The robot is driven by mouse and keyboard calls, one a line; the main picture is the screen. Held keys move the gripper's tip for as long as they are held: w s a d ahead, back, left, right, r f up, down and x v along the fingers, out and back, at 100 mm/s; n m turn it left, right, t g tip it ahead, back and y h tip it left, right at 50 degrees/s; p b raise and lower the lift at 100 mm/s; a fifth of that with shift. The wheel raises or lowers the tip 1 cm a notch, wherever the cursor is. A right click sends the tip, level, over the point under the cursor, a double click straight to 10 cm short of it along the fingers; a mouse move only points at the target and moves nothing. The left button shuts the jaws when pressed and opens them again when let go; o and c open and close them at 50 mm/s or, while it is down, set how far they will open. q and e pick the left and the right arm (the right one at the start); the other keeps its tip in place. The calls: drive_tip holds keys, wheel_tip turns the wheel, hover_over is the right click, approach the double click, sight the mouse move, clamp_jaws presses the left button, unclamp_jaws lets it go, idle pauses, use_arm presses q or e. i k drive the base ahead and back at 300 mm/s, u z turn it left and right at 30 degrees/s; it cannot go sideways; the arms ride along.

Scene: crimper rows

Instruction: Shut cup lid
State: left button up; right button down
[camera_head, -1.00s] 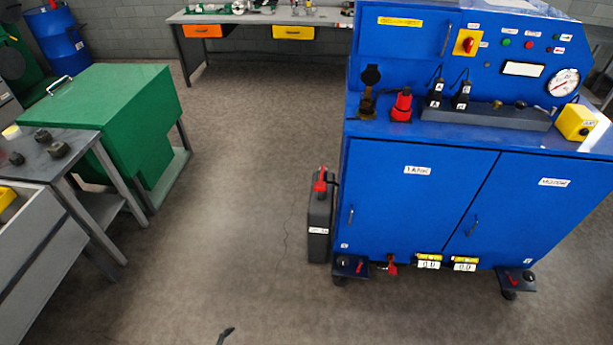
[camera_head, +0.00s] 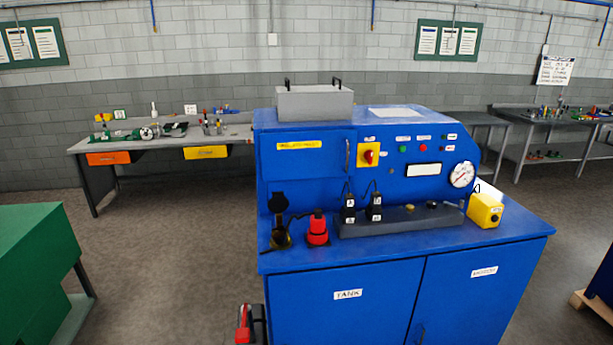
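A small dark cup (camera_head: 281,238) stands at the left front of the blue machine's top. A round black lid (camera_head: 278,202) stands raised above it, upright and open. The joint between lid and cup is too small to make out. A red fitting (camera_head: 317,230) stands just to the right of the cup. The blue machine (camera_head: 340,290) carries them on its ledge. Neither of my grippers is in view.
Black plugs (camera_head: 349,208) with cables and a grey block (camera_head: 402,220) sit right of the red fitting. A yellow box (camera_head: 485,210) is at the right end. A green cabinet (camera_head: 30,260) stands at left. Floor (camera_head: 170,260) between is clear.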

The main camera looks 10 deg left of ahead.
sight(278, 203)
drive_tip(key=u, duration=0.1)
drive_tip(key=i, duration=0.6)
drive_tip(key=u, duration=0.85)
drive_tip(key=i, duration=0.5)
drive_tip(key=u, duration=0.65)
